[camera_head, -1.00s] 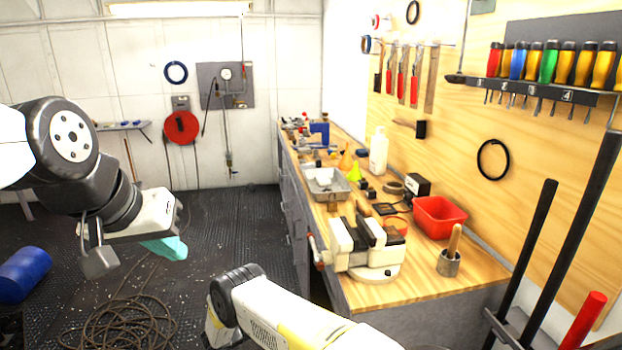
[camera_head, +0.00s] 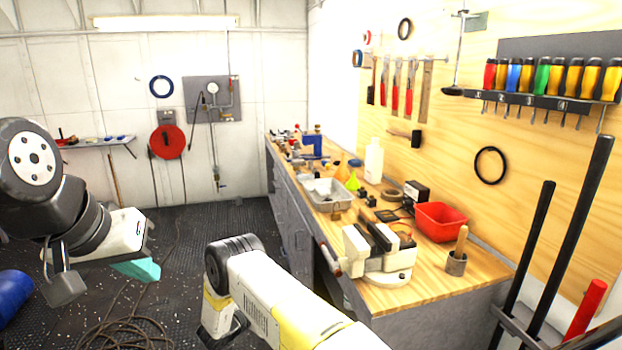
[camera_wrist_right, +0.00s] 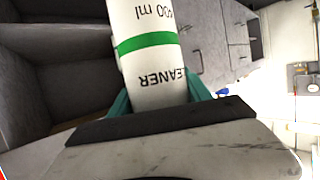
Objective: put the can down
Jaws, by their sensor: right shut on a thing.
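The can (camera_wrist_right: 150,50) is white with a green band and the words "CLEANER" and "500 ml". It fills the top middle of the right wrist view, its upper end cut off by the frame edge. My right gripper (camera_wrist_right: 160,97) is shut on it, with a teal finger on each side. In the head view my right arm reaches in from the bottom, and neither its fingers nor the can can be made out there. My left gripper (camera_head: 136,269) hangs at the left over the floor, teal fingers seen from the side; its opening cannot be judged.
A wooden workbench (camera_head: 420,295) runs along the right wall. It bears a vise (camera_head: 375,252), a red bin (camera_head: 440,222), a metal tray (camera_head: 325,194) and a white bottle (camera_head: 374,160). Coiled rope (camera_head: 120,335) and a blue cylinder (camera_head: 14,298) lie on the dark floor.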

